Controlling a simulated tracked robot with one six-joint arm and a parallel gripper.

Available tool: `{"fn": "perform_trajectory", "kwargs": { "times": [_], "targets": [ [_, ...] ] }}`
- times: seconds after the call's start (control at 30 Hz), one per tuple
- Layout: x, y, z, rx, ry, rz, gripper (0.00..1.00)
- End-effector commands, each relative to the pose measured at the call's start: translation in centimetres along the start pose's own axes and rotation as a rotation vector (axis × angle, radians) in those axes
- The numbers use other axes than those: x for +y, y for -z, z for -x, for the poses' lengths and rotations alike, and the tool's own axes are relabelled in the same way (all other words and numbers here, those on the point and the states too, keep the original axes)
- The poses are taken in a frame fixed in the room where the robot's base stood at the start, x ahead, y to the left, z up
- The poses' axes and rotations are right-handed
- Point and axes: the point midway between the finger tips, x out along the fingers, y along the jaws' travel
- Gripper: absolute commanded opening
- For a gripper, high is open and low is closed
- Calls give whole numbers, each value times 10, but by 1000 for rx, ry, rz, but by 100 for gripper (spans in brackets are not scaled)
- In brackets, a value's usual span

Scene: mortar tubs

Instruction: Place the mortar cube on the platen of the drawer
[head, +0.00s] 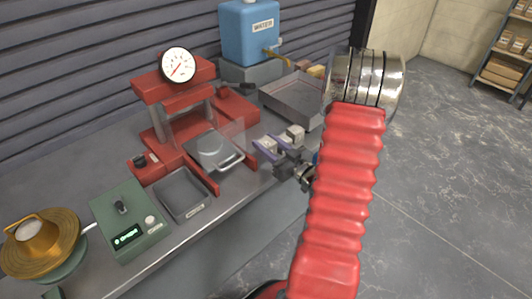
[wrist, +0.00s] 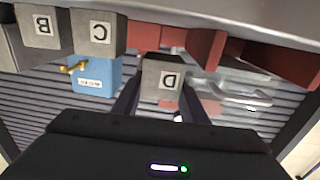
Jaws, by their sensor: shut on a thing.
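My gripper (head: 272,150) is shut on a grey mortar cube marked D (wrist: 165,82), which also shows in the head view (head: 268,145). It holds the cube near the bench's front edge, right of the drawer. The drawer (head: 232,161) of the red press is pulled out, with a metal handle and clear guard panels. The round grey platen (head: 212,150) sits in it and looks bare. The drawer handle shows at the right of the wrist view (wrist: 240,101), apart from the cube.
Cubes C (wrist: 98,32) and B (wrist: 42,26) are beside the held cube in the wrist view. The red press (head: 175,92) with a gauge stands behind the drawer. A small tray (head: 183,193), green control box (head: 128,220), large tray (head: 293,97) and blue water tank (head: 249,35) occupy the bench.

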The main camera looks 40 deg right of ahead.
Motion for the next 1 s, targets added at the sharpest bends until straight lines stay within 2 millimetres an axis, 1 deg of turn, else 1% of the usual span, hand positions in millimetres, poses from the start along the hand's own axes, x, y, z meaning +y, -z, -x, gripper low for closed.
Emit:
{"fn": "perform_trajectory", "kwargs": {
  "times": [0.27,0.37,0.6,0.7,1.0],
  "targets": [
    [0,-1,0,1,-1,0,9],
    [0,-6,0,0,-1,-1,9],
    [0,-30,1,-1,-1,-2,9],
    [1,-36,1,1,-2,-1,9],
    [1,-37,1,2,-2,1,9]
  ]
}}
